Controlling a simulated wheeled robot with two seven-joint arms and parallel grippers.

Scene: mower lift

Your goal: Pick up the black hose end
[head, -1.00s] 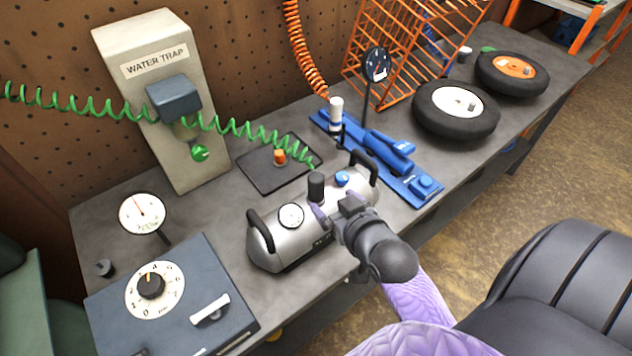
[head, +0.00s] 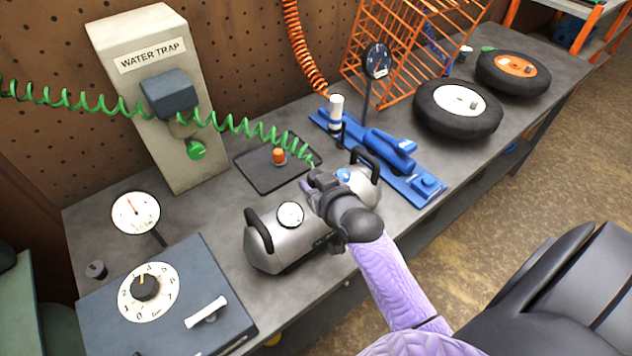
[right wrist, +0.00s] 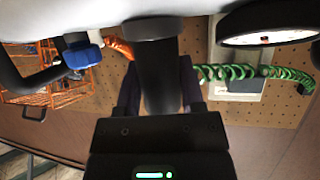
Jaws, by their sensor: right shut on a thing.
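The black hose end (right wrist: 160,65) is a dark cylinder between the two fingers of my right gripper (right wrist: 160,88) in the right wrist view. The gripper is shut on it. In the head view my right gripper (head: 320,181) is over the top of the silver tank (head: 280,248) and hides the hose end. Whether the hose end still touches the tank cannot be told. My left gripper is not in view.
The tank has two black handles and a gauge (head: 290,214). A black tray (head: 262,178) with an orange-topped piece lies behind it. A blue tool (head: 385,150) is to the right, with two wheels (head: 458,108) farther along. A dial box (head: 165,300) stands front left.

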